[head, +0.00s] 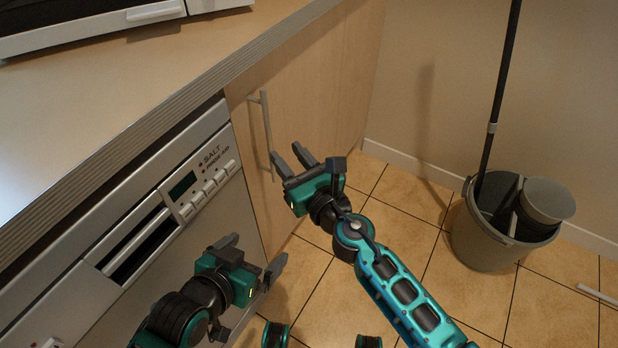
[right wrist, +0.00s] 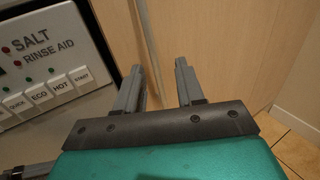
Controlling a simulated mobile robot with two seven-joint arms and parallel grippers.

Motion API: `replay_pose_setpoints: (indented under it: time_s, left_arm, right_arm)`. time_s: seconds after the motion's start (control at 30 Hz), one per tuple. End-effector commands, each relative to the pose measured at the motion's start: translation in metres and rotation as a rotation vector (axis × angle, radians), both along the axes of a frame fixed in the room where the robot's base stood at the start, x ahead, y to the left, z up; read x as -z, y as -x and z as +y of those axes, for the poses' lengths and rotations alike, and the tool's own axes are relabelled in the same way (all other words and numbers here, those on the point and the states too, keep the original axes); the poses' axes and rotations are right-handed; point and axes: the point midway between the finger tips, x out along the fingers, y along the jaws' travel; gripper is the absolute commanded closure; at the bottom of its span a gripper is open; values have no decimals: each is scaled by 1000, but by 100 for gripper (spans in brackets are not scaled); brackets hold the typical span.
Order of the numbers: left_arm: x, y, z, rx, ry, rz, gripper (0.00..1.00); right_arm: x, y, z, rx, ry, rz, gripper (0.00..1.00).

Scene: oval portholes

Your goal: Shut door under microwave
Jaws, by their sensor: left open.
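The light wood cabinet door (head: 318,85) is right of the dishwasher, below the counter, and looks about closed; I cannot tell if a small gap is left. Its upright bar handle (head: 265,130) is near its left edge. A white appliance, likely the microwave (head: 80,18), stands on the counter at the top left. My right gripper (head: 292,160) is open and empty near the handle's lower end. In the right wrist view the handle (right wrist: 148,40) shows beyond the two parted fingers (right wrist: 158,78). My left gripper (head: 250,258) is open and empty, low in front of the dishwasher.
The dishwasher (head: 190,215) with its button panel is at the left, under the counter (head: 150,75). A grey mop bucket (head: 490,235) stands at the right on the tiled floor (head: 400,210). Free floor lies between the cabinet and the bucket.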

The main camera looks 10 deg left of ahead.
Motion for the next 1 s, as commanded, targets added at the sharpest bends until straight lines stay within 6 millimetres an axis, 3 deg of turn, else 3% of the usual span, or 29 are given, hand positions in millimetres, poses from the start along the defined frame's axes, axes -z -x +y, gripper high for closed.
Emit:
replay_pose_setpoints:
  time_s: [0.3, 0.5, 1.0]
  left_arm:
    - [-2, 0, 2, -4, -2, -2, 0]
    - [3, 1, 2, -3, -4, 2, 0]
    - [2, 1, 2, 2, -7, 4, 0]
  right_arm:
    - [1, 54, -44, -2, 2, 4, 62]
    - [2, 79, -64, -3, 0, 3, 62]
    - [0, 89, -72, -3, -1, 2, 62]
